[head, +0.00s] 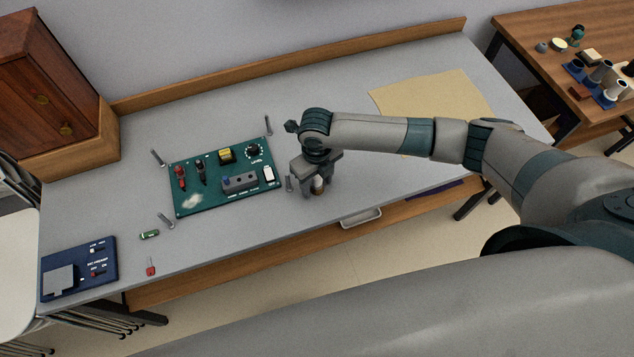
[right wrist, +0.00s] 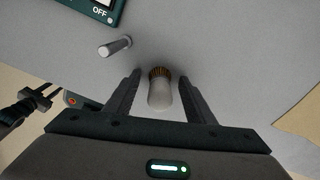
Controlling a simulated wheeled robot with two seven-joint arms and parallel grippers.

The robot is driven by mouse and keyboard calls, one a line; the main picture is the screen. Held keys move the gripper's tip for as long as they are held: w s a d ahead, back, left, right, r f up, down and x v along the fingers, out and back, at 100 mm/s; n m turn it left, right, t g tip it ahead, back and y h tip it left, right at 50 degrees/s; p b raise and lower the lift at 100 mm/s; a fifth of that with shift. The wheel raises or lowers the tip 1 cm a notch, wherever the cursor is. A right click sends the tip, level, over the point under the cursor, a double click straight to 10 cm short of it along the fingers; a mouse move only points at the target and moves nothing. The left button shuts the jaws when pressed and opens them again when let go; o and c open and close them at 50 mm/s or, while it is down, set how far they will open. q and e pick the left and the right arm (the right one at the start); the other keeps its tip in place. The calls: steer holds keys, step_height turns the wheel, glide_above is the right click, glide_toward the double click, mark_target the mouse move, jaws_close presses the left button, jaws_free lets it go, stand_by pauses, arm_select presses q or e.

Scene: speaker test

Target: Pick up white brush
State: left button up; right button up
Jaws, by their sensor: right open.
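The white brush (right wrist: 160,96) shows in the right wrist view as a short white handle with a brown bristled end. It is between the two open fingers of my right gripper (right wrist: 158,90), with a gap on each side. In the head view the white brush (head: 319,185) is partly hidden under my right gripper (head: 314,184), which points down at the grey table near its front edge. The right gripper is open.
A green circuit board (head: 215,205) lies left of the gripper, with metal posts at its corners; one post (right wrist: 116,46) is close to the gripper. A blue panel (head: 105,262) lies at the front left. A tan sheet (head: 425,95) lies at the back right.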

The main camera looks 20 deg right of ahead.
steer(key=c, duration=1.1)
steer(key=shift+c, duration=0.2)
steer(key=shift+r, duration=0.1)
steer(key=shift+r, duration=0.4)
step_height(320, 180, up, 3)
steer(key=shift+d+r+b, duration=0.1)
steer(key=shift+b, duration=0.9)
steer(key=s+d+r+b, duration=0.2)
steer(key=s+d+r, duration=0.4)
steer(key=s, duration=0.4)
steer(key=shift+r+b, duration=0.35)
steer(key=shift+r, duration=0.1)
steer(key=shift+a, duration=0.1)
